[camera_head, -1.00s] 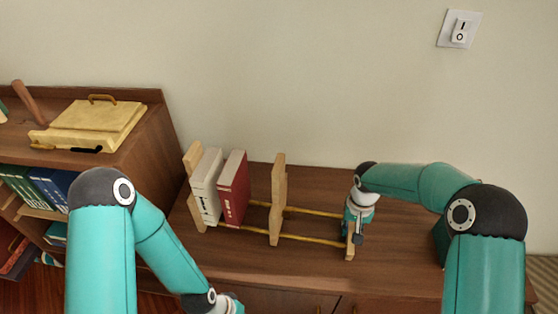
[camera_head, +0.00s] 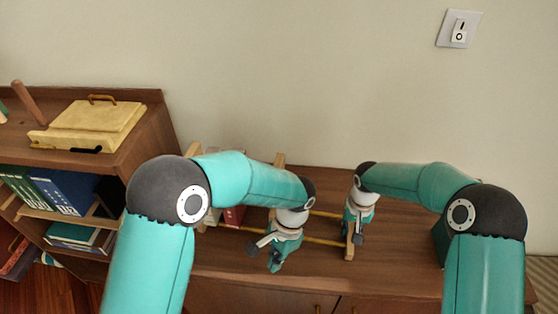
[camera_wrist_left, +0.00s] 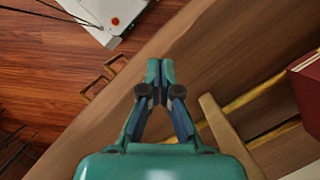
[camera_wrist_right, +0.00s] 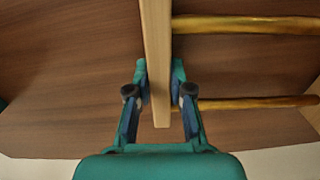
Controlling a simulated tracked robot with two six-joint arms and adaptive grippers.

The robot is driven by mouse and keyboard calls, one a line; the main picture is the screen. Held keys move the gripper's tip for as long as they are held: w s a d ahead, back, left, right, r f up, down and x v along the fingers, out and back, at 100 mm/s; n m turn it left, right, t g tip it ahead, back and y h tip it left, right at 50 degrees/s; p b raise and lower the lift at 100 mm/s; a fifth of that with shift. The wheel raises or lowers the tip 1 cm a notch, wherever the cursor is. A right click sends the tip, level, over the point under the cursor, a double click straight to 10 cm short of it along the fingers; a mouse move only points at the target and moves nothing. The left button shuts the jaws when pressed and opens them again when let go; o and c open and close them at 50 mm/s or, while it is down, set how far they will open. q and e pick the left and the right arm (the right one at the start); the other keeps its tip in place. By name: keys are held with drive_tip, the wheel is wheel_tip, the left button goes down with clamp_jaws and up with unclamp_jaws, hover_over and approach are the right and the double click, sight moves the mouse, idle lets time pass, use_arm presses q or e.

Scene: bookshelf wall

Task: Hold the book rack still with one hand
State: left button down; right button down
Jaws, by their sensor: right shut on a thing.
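The book rack has pale wooden end pieces and two brass rods; its right end piece (camera_head: 350,246) shows in the head view. My right gripper (camera_wrist_right: 159,75) is shut on this end piece (camera_wrist_right: 156,30), one finger on each side. A red book (camera_head: 234,216) and a white book stand at the rack's left part, mostly hidden behind my left arm. My left gripper (camera_head: 274,264) is in front of the rack's middle. Its fingertips (camera_wrist_left: 160,66) are together and empty, over the cabinet's front edge, beside the wooden divider (camera_wrist_left: 225,133) and apart from it.
The rack stands on a brown cabinet top (camera_head: 400,254). A taller shelf (camera_head: 145,120) on the left carries a yellow box (camera_head: 92,124) and holds several books (camera_head: 55,190). A wall switch (camera_head: 460,29) is at upper right. The cabinet top is clear between the rack and the right arm.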

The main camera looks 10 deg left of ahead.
use_arm(q)
drive_tip(key=w+d+r+m+t+y, duration=0.1)
drive_tip(key=w+d+r+m+t, duration=0.25)
drive_tip(key=r+m, duration=0.35)
drive_tip(key=w+d+r+m+t, duration=0.2)
drive_tip(key=w+r+m+t, duration=0.2)
drive_tip(key=r+m, duration=0.35)
drive_tip(key=w+d+r+m+t+y, duration=0.1)
drive_tip(key=w+d+r+m+t, duration=0.25)
drive_tip(key=r+m, duration=0.35)
drive_tip(key=w+a+f, duration=0.3)
drive_tip(key=a, duration=0.3)
drive_tip(key=shift+w+a+t, duration=0.2)
drive_tip(key=shift+w+t, duration=0.1)
drive_tip(key=shift+w+a, duration=0.55)
drive_tip(key=shift+a, duration=5.9)
drive_tip(key=shift+s+d, duration=0.2)
drive_tip(key=shift+d, duration=2.45)
drive_tip(key=v, duration=1.2)
